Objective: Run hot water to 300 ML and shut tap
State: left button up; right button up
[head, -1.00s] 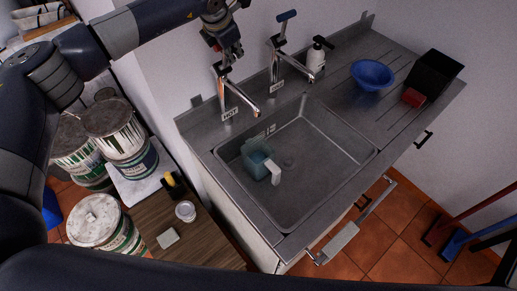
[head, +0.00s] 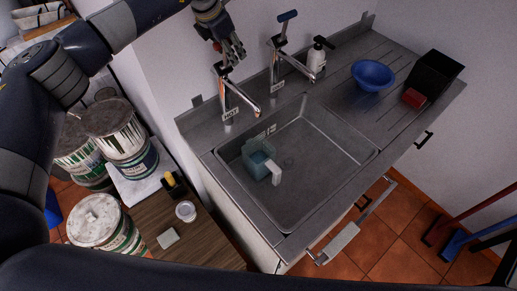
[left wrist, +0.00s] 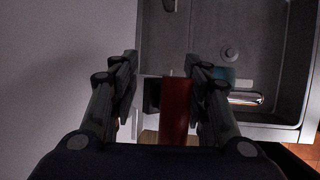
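The hot tap (head: 225,95), labelled HOT, stands at the left of the sink's back edge. My left gripper (head: 232,60) is at its top, fingers pointing down. In the left wrist view the fingers (left wrist: 160,62) are apart, with the tap's red lever (left wrist: 175,108) between them, closer to the right finger. I cannot tell whether they touch. My right gripper is not in view.
The cold tap (head: 276,65) with a blue lever stands just right. Paint tins (head: 118,130) stand at left. The sink basin (head: 320,150) is otherwise clear.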

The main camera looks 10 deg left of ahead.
pick_arm(q)
jog(key=w+d, duration=0.5)
dwell(0.4)
jog(key=shift+f, duration=0.15)
dwell(0.4)
